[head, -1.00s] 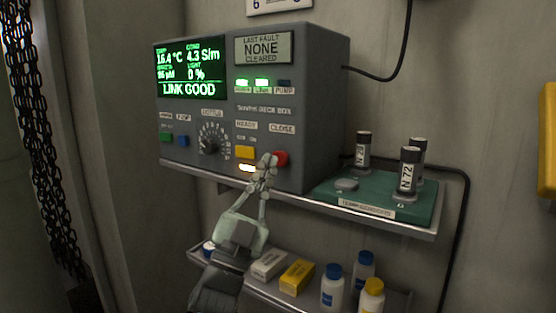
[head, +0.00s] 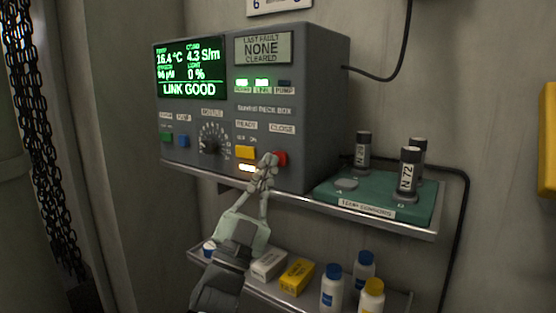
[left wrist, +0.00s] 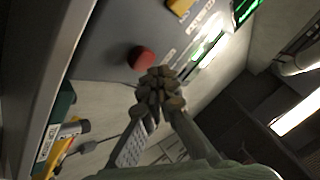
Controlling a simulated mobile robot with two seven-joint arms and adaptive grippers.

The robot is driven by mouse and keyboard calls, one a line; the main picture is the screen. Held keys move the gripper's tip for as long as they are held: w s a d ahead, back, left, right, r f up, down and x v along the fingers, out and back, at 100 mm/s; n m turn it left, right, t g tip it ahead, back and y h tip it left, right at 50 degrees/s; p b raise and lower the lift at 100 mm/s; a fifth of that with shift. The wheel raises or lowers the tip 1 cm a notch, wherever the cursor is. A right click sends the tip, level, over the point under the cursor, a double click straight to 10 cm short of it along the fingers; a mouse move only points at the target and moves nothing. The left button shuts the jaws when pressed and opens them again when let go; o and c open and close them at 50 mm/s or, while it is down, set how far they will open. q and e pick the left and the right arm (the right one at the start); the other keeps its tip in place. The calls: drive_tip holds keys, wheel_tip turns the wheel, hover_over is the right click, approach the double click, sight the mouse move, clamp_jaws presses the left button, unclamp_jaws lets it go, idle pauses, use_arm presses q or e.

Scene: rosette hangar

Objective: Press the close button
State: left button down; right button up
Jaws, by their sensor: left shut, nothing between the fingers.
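The grey deck box (head: 320,110) stands on the upper shelf against the wall. Its red button (head: 281,158) sits at the lower right of the front panel, below the CLOSE label (head: 283,129). A yellow button (head: 245,152) is to its left, below the READY label. My left gripper (head: 268,162) is shut and empty, in front of the panel at the red button's left edge, partly covering it. In the left wrist view the red button (left wrist: 141,58) shows just beyond and left of the shut fingertips (left wrist: 160,85). I cannot tell whether they touch. My right gripper is not in view.
A green rack (head: 330,192) with dark-capped cylinders stands right of the box on the upper shelf (head: 410,230). The lower shelf holds small boxes (head: 297,277) and several bottles (head: 333,287). A chain (head: 40,150) hangs at the left.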

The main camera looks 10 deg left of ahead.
use_arm(q)
drive_tip(key=shift+w+d, duration=0.1)
drive_tip(key=shift+w, duration=0.2)
idle(0.4)
drive_tip(key=shift+w+d, duration=0.15)
drive_tip(key=shift+w, duration=0.3)
drive_tip(key=shift+s, duration=0.1)
idle(0.4)
drive_tip(key=shift+s+a, duration=0.3)
drive_tip(key=shift+s, duration=0.45)
